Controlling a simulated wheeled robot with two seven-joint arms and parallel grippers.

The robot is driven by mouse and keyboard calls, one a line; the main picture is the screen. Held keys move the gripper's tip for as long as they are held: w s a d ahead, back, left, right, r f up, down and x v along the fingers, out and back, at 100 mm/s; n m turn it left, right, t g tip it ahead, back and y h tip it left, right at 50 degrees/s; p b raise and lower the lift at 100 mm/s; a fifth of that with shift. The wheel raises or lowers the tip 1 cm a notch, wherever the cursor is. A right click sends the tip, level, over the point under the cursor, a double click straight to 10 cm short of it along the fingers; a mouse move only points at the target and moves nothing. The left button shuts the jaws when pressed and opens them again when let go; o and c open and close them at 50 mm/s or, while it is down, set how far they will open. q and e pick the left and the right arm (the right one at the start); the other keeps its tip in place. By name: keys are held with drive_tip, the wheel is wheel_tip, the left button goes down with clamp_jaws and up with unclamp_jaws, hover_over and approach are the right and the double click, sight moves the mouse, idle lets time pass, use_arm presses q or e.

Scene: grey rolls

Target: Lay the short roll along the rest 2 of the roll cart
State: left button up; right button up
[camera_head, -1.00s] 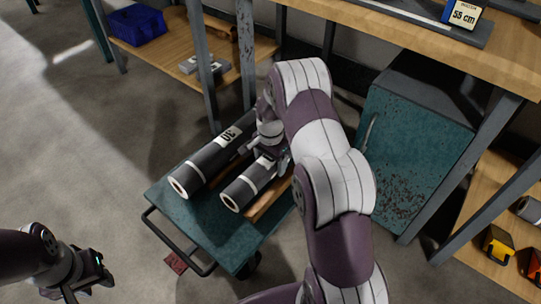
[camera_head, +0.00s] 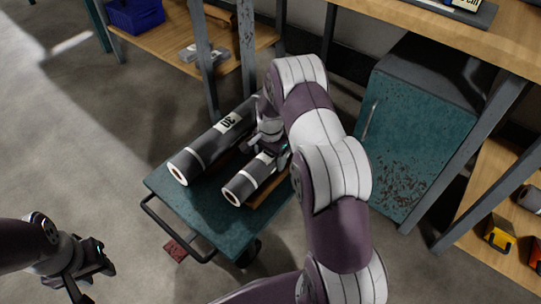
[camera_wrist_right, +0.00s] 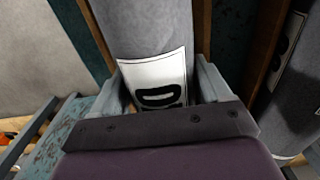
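The short roll (camera_head: 243,187), dark grey with white bands and a pale near end, is at the right side of the teal roll cart (camera_head: 213,222). My right gripper (camera_head: 270,152) is over its far part. In the right wrist view the fingers (camera_wrist_right: 165,92) sit close on both sides of the roll (camera_wrist_right: 145,28), around its white label. A wooden rest (camera_head: 268,192) shows along its right side; whether the roll touches it is hidden. A longer labelled roll (camera_head: 207,148) lies parallel on the left. My left gripper (camera_head: 103,258) is away at lower left, its opening unclear.
A workbench with grey legs (camera_head: 206,70) and a lower shelf stands behind the cart. A teal cabinet (camera_head: 415,140) stands to the right. A blue bin (camera_head: 135,17) is on the shelf. A cart handle (camera_head: 175,235) faces front left. Floor at left is clear.

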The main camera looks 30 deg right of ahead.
wheel_tip(320, 180, up, 12)
drive_tip(key=p, duration=0.6)
drive_tip(key=shift+s+f+p, duration=0.1)
drive_tip(key=shift+f+p, duration=0.05)
drive_tip(key=shift+p, duration=0.2)
drive_tip(key=shift+r, duration=0.45)
drive_tip(key=shift+s+a+f+n, duration=0.1)
drive_tip(key=shift+s+f+n, duration=0.1)
drive_tip(key=shift+n, duration=0.7)
drive_tip(key=s+a+r+n+p, duration=0.1)
drive_tip(key=s+a+r+n, duration=0.45)
drive_tip(key=s, duration=0.45)
drive_tip(key=s+a+r+n+p, duration=0.1)
drive_tip(key=s+a+r+n, duration=0.45)
drive_tip(key=s, duration=0.35)
wheel_tip(320, 180, up, 40)
drive_tip(key=n+t+p, duration=0.1)
drive_tip(key=p, duration=3.7)
drive_tip(key=shift+s+a, duration=0.15)
drive_tip(key=shift+a, duration=0.2)
